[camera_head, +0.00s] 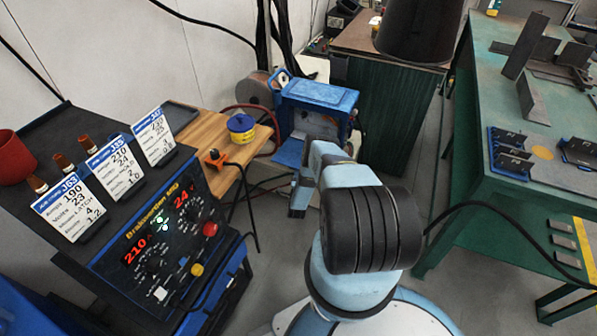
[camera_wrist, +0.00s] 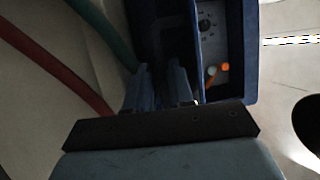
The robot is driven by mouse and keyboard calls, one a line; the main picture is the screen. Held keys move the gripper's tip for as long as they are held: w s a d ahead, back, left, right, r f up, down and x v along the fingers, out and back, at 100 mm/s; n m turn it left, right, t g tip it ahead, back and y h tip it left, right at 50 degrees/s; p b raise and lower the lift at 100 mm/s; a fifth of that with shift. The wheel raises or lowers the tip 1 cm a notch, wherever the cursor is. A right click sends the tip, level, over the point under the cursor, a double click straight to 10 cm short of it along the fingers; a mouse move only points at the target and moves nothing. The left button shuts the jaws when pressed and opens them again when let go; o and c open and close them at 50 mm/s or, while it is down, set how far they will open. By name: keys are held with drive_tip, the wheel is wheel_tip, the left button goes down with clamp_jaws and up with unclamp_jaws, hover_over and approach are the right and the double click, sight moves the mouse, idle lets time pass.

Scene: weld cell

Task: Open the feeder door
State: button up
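The wire feeder (camera_head: 320,95) is a blue box beside the wooden bench in the head view. Its near side shows a pale inside, and a blue panel (camera_head: 288,152) lies low at its left; I cannot tell whether this is the door.
A welding power source (camera_head: 165,235) with cards on top stands at left. A yellow-and-blue tin (camera_head: 241,128) sits on the wooden bench (camera_head: 205,125). Red (camera_wrist: 50,65) and green (camera_wrist: 105,35) hoses run left of my gripper. A green table (camera_head: 500,190) stands at right.

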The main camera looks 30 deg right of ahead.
drive_tip(key=shift+x, duration=0.9)
clamp_jaws()
drive_tip(key=shift+s, duration=0.1)
